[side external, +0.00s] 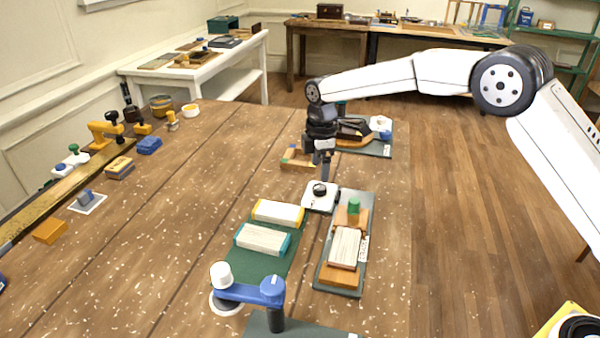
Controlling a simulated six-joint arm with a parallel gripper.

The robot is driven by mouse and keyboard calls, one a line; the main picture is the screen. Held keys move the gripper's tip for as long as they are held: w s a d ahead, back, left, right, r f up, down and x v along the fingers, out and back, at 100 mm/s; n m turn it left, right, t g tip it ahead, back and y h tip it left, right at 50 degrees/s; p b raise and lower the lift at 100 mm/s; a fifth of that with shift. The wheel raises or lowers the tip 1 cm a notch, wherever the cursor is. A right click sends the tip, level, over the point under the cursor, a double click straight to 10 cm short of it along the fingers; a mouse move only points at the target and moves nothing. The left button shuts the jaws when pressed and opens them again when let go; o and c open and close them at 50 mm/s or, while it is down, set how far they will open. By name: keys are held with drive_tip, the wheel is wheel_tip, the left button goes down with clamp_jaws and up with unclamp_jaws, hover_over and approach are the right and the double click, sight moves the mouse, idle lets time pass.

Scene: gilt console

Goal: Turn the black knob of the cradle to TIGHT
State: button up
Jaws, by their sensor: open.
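A black knob (320,188) sits on a small white square plate (312,205) on the table. The plate lies at the upper left corner of a dark green board (325,279). On that board an orange cradle (333,275) holds a pale striped wooden block (345,247), with a green knob (353,206) behind it. My gripper (326,174) points down just above the black knob, open, with nothing seen between its fingers. I cannot tell whether the fingertips touch the knob. The setting marks are too small to read.
Two striped blocks (263,239) lie on a green mat left of the cradle. A blue crank arm (250,291) stands at the front. Behind my gripper are a wooden piece (297,160) and another green board (379,149).

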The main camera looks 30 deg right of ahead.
sight(319, 186)
drive_tip(key=shift+f, duration=2.8)
clamp_jaws()
